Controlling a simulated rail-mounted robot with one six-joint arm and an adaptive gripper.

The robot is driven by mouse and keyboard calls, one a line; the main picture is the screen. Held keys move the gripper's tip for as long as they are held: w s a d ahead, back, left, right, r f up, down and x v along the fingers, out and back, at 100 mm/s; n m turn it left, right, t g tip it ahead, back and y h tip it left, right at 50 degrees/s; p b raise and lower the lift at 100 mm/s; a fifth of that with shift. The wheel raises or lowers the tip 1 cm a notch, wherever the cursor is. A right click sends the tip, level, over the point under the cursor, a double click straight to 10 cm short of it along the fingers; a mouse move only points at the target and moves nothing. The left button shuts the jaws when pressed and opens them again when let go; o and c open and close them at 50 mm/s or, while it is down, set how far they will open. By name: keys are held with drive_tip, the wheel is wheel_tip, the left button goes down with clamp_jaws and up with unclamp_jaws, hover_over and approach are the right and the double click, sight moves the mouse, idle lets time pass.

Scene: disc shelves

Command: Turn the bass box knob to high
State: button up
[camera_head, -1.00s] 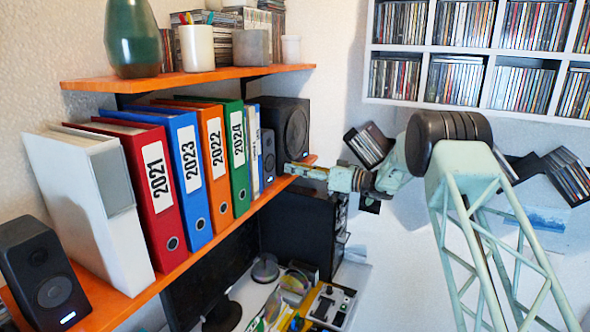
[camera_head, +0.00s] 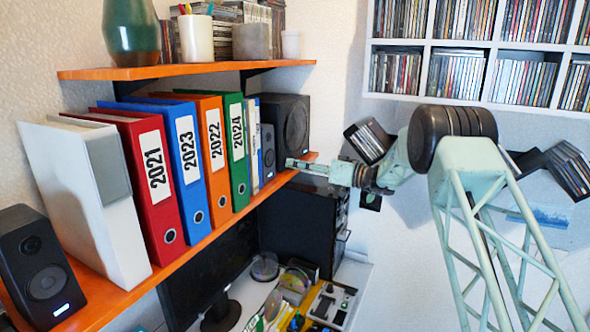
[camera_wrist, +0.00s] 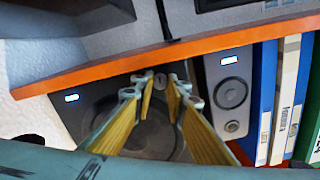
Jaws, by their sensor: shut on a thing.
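The bass box (camera_head: 292,122) is the large black speaker at the far end of the orange shelf. In the wrist view its dark front (camera_wrist: 80,112) shows with a blue light and a round cone, upside down. My gripper (camera_head: 290,163) reaches in from the right to its lower front, by the shelf edge. In the wrist view my gripper (camera_wrist: 162,84) has its two yellow-sided fingers shut on the small bass box knob (camera_wrist: 160,84). The fingers hide most of the knob, so its setting cannot be read.
A small speaker (camera_head: 268,150) stands beside the bass box, then several binders. The orange shelf edge (camera_wrist: 190,49) runs close to my fingers. A black cabinet (camera_head: 300,225) stands below. A disc shelf (camera_head: 480,45) and small disc racks (camera_head: 370,142) are on the right wall.

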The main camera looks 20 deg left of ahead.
drive_tip(key=shift+m+b, duration=0.9)
drive_tip(key=shift+b, duration=0.3)
drive_tip(key=shift+m+b, duration=0.4)
drive_tip(key=shift+b, duration=0.1)
drive_tip(key=o, duration=0.9)
drive_tip(key=shift+c, duration=0.2)
drive_tip(key=shift+r+n+p, duration=0.1)
drive_tip(key=shift+n+p, duration=2)
drive_tip(key=shift+p, duration=1.2)
